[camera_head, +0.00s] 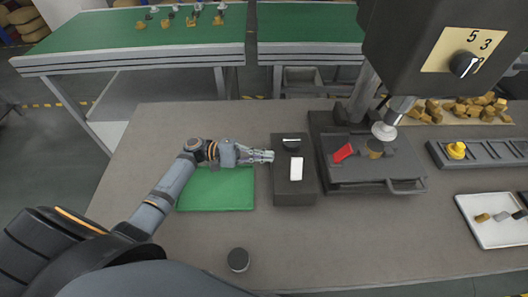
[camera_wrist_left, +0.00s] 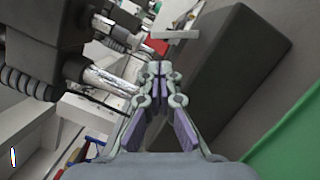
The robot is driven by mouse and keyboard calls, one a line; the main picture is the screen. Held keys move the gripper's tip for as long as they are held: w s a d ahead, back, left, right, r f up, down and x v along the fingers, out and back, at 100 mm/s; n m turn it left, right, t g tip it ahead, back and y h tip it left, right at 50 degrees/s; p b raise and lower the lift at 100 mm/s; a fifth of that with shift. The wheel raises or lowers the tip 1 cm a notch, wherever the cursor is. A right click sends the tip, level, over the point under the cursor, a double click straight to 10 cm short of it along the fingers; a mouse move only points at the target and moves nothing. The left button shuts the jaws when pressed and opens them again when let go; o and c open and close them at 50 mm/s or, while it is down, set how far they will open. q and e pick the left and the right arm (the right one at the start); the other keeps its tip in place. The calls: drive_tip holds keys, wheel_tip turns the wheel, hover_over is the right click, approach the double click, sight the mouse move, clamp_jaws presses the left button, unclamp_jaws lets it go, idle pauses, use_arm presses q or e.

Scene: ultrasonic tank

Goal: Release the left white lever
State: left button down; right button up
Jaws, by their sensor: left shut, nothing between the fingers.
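A dark box (camera_head: 295,198) stands on the bench right of the green mat. On its top are a white rectangular piece (camera_head: 296,168) and, behind it, a black round part (camera_head: 291,145) with a thin white bar (camera_head: 291,139). I cannot tell which of the white parts is the lever. My left gripper (camera_head: 270,156) is shut and empty, with its fingertips at the box's left edge; I cannot tell whether they touch. In the left wrist view the closed fingers (camera_wrist_left: 160,68) point toward the dark box (camera_wrist_left: 225,75), and a white piece (camera_wrist_left: 181,20) shows beyond. My right gripper is out of view.
A green mat (camera_head: 216,190) lies under my left forearm. A dark press with a red piece (camera_head: 343,152) stands right of the box. A small dark cylinder (camera_head: 238,260) stands near the front. A white tray (camera_head: 485,233) is at the right.

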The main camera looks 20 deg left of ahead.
sight(296, 169)
use_arm(q)
drive_tip(key=p+x, duration=0.1)
drive_tip(key=x, duration=0.5)
drive_tip(key=shift+a+r+p, duration=0.1)
drive_tip(key=shift+p, duration=0.2)
drive_tip(key=shift+d, duration=0.4)
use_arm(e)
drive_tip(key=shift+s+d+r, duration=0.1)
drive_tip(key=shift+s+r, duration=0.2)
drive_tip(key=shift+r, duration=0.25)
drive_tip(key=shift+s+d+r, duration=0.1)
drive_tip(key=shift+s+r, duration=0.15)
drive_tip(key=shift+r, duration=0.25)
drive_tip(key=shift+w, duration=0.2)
